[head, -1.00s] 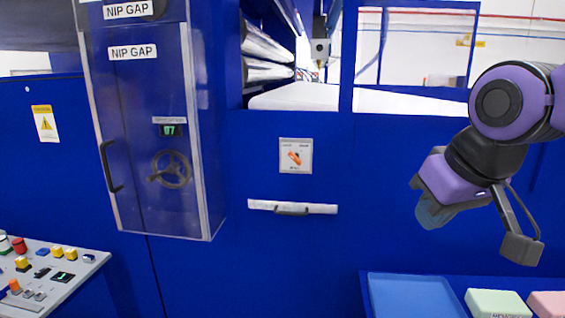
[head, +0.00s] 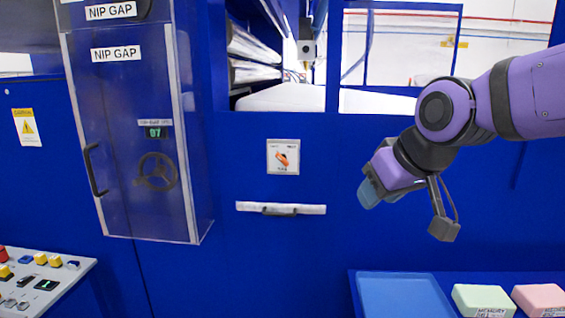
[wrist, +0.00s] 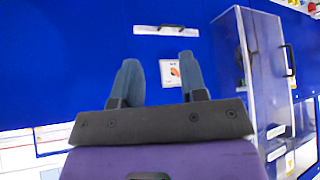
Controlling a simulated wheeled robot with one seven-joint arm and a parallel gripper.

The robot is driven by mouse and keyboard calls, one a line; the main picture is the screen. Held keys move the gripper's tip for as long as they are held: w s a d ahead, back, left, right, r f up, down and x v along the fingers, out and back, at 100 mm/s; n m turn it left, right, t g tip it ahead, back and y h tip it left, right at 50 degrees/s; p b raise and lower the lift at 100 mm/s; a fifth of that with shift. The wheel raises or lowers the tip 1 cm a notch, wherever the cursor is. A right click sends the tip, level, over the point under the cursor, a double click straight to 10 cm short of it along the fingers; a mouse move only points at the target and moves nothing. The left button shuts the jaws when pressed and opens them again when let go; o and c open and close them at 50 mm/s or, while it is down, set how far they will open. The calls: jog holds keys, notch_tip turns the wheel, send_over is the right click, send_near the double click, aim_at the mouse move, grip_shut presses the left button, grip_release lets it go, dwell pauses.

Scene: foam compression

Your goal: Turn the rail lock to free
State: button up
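The rail lock looks to be the orange rotary knob (head: 283,157) on a white square plate (head: 272,168) on the blue machine front. The knob lies tilted, and the plate's small lettering is too small to read. The plate and knob also show in the wrist view (wrist: 174,72), just beyond the right finger, which hides part of them. My gripper (head: 366,196) is right of and a little below the plate in the head view, apart from it. In the wrist view my gripper (wrist: 160,72) has its two fingers spread, with nothing between them.
A white drawer front with a dark handle (head: 280,209) is below the plate. A clear NIP GAP cover (head: 118,190) with a handle stands out at left. A control panel (head: 45,285) is lower left. A blue tray (head: 400,295) and foam blocks (head: 483,300) lie lower right.

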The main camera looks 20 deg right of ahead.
jog(key=w+a+f+n+t, duration=0.25)
jog(key=w+t, duration=0.25)
jog(key=w, duration=1.3)
jog(key=n+t+h, duration=0.3)
jog(key=n+t, duration=0.2)
jog(key=t, duration=0.4)
send_near(283, 161)
jog(key=x, duration=1)
grip_shut()
